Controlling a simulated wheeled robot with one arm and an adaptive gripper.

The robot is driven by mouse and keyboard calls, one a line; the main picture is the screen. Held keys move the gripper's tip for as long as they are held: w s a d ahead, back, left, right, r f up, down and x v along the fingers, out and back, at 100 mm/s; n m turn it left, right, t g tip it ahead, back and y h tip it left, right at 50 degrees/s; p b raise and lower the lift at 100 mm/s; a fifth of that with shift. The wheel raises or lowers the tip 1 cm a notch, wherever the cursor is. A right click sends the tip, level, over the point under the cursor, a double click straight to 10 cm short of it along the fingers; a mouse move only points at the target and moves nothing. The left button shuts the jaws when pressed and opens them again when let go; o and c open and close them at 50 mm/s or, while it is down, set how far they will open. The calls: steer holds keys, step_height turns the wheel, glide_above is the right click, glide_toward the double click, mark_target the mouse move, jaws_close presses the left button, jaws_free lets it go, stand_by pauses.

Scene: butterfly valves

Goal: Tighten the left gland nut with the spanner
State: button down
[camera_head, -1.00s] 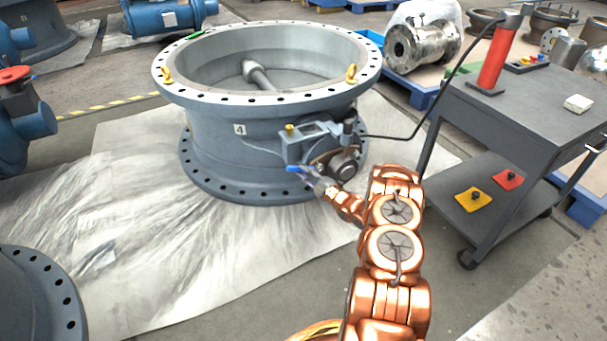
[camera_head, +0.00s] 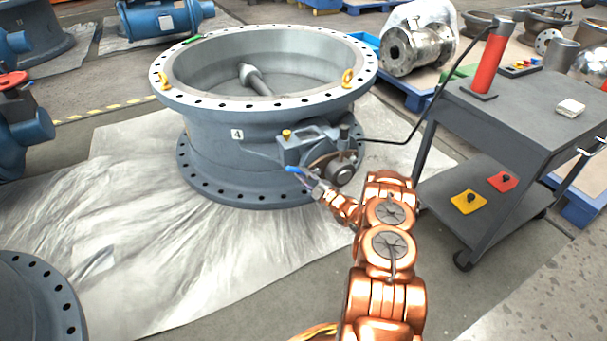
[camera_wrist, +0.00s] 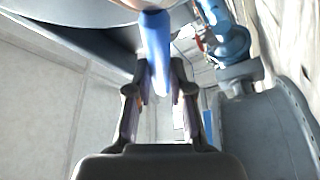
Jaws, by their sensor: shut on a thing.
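The large grey valve body (camera_head: 205,150), marked 4, stands on a pale sheet in the head view. Its shaft end (camera_head: 343,167) and a bracket (camera_head: 300,148) are on its right front side. My gripper (camera_head: 310,184) is just in front of and below this bracket. It is shut on a blue-handled tool, the spanner (camera_head: 292,169), whose blue end sticks out to the left. In the wrist view the blue spanner handle (camera_wrist: 155,45) runs between the two fingers (camera_wrist: 155,90). The spanner's jaw and the left gland nut cannot be made out.
A grey cart (camera_head: 520,105) with a red cylinder (camera_head: 489,62) stands to the right of my arm. A dark hose runs from the cylinder to the valve. Another flange (camera_head: 40,295) lies at the lower left. The sheet left of my gripper is clear.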

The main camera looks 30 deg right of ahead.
steer(key=c, duration=1.6)
jaws_free()
steer(key=shift+c, duration=0.9)
steer(key=shift+w, duration=0.25)
steer(key=shift+c, duration=0.5)
steer(key=shift+o, duration=1.3)
steer(key=shift+a, duration=0.1)
jaws_close()
steer(key=shift+s+p, duration=0.1)
steer(key=shift+p, duration=0.3)
